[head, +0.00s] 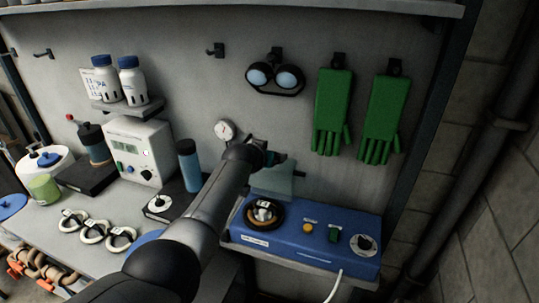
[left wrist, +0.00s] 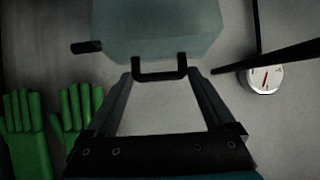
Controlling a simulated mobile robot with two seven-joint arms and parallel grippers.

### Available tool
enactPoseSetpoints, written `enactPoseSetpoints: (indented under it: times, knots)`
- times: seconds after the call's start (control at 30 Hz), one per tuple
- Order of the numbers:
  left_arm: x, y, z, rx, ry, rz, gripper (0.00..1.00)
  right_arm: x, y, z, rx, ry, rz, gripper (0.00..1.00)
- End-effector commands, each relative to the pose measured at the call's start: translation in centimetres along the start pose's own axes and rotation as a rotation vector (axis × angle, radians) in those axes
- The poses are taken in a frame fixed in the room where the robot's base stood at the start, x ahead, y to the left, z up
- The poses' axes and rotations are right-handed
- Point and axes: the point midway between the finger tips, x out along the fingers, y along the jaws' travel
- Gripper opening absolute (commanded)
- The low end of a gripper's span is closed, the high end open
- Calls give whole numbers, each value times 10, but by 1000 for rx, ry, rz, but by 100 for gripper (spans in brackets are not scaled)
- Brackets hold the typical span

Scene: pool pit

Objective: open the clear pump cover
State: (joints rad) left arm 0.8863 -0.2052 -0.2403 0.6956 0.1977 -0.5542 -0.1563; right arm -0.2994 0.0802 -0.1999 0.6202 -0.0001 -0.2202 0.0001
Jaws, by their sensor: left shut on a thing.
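The clear pump cover (head: 278,182) is a pale teal see-through panel at the back of the blue pump (head: 310,238). It stands raised, and the round pump head (head: 264,214) below it shows uncovered. In the left wrist view the cover (left wrist: 160,32) fills the top middle, with its black handle (left wrist: 160,75) between my fingertips. My left gripper (left wrist: 160,80) is shut on this handle. In the head view my left gripper (head: 268,156) is at the cover's upper edge, partly hidden by my arm. My right gripper is not in view.
Green gloves (head: 332,110) and goggles (head: 275,75) hang on the wall near my gripper. A round gauge (head: 225,131) is on the wall to the left. A blue bottle (head: 189,163), a white meter (head: 140,150) and several rings (head: 95,231) stand on the bench.

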Motion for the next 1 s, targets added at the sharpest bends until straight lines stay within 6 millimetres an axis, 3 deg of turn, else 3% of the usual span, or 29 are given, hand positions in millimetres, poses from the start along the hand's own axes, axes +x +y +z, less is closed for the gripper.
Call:
enactPoseSetpoints:
  times: [0.03, 0.07, 0.13, 0.57, 1.0]
  knots:
    - [-2, -4, -12, 5, 25, -7, 0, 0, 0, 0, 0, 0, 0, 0]
    - [-2, -4, -12, 5, 25, -7, 92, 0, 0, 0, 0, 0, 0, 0]
    - [-2, -4, -11, 5, 22, -7, 99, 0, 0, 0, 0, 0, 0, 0]
    - [-5, -2, -5, 2, 9, -2, 100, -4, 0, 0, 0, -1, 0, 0]
    - [-39, -2, -5, 3, 11, -3, 100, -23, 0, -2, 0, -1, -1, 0]
